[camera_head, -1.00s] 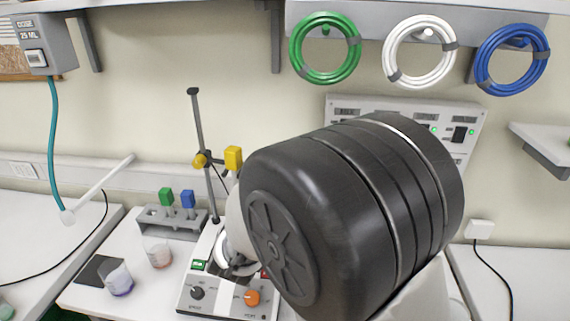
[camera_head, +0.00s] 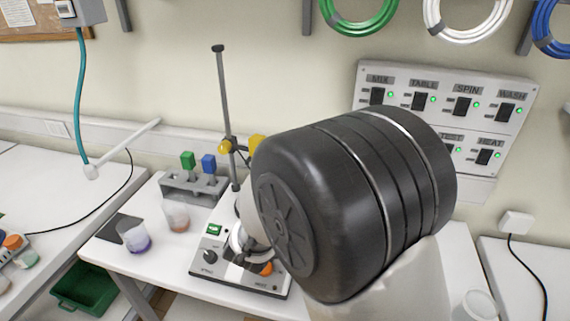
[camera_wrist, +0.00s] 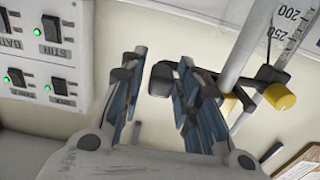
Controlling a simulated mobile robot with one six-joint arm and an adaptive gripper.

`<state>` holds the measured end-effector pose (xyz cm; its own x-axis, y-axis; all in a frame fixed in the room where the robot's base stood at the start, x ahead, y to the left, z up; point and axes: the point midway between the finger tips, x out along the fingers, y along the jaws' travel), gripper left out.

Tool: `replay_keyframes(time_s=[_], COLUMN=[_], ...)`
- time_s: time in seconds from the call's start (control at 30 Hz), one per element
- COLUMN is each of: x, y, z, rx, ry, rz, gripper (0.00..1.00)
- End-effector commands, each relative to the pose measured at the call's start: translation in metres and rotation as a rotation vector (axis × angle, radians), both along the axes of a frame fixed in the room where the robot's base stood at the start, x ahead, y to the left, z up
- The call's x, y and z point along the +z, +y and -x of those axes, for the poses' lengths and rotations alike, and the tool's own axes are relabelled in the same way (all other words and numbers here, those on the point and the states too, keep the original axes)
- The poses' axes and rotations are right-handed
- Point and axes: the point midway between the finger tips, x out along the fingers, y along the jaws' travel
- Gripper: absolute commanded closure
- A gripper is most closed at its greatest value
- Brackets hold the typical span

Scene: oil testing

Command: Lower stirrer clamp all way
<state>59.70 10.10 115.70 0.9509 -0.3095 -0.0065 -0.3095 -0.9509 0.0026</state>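The stirrer (camera_head: 212,257) is a white unit with an orange knob on the table, partly hidden by my arm. Its upright rod (camera_head: 222,95) carries the clamp (camera_head: 227,146), with a yellow knob left and a yellow part (camera_head: 257,141) right. The clamp sits on the rod's lower half. In the wrist view the clamp's yellow knob (camera_wrist: 280,97) and pale rod (camera_wrist: 240,55) are right of my gripper (camera_wrist: 160,82). Its blue-padded fingers stand apart, with a dark block (camera_wrist: 161,79) between their tips. I cannot tell whether they touch it. In the head view my black joint hides the fingertips.
A rack (camera_head: 195,187) with green- and blue-capped tubes stands left of the stirrer. Two small beakers (camera_head: 134,236) (camera_head: 176,217) stand before it. A switch panel (camera_head: 440,104) is on the wall. Another cup (camera_head: 476,305) stands at lower right.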

Motion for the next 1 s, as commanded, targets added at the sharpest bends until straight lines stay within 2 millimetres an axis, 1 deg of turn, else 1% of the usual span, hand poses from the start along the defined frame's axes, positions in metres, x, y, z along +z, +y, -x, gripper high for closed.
replay_keyframes(time_s=[0.1, 0.37, 0.47, 0.57, 0.67, 0.8, 1.0], x=[0.001, 0.002, 0.003, 0.003, 0.003, 0.003, 0.002], y=[0.0, 0.001, 0.002, 0.007, 0.014, 0.024, 0.034], z=[0.0, 0.0, 0.004, 0.017, 0.035, 0.065, 0.099], rx=[0.0, 0.001, 0.002, 0.004, 0.005, 0.006, 0.005], ry=[-0.003, -0.005, -0.006, -0.005, -0.005, -0.004, -0.004], rz=[0.0, 0.0, 0.0, -0.002, -0.002, -0.001, -0.001], gripper=[0.62, 0.62, 0.62, 0.62, 0.62, 0.62, 0.62])
